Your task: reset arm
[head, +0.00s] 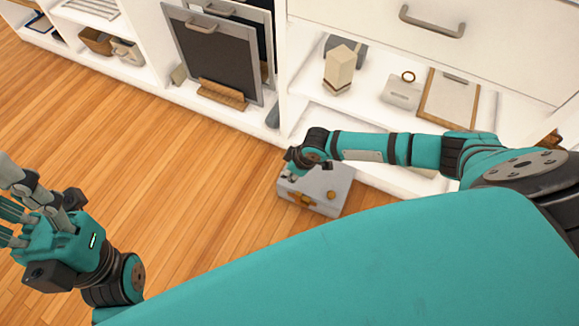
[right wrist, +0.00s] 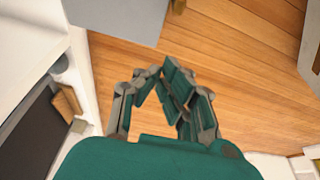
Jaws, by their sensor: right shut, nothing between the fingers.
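My right arm reaches in from the right in the head view. Its gripper (head: 296,168) is over the far edge of a grey box with brass-coloured fittings. In the right wrist view the right gripper (right wrist: 165,92) has its fingers drawn together, with nothing held. My left gripper (head: 12,222) is at the left edge of the head view, over the wooden floor. Its fingers point left and are partly cut off, so its opening is unclear.
The grey box (head: 322,188) is on the wooden floor (head: 190,200), beside the white shelf unit (head: 285,105). The shelves hold a beige block (head: 340,68), a clipboard (head: 448,97) and dark framed panels (head: 215,55). The floor between my arms is clear.

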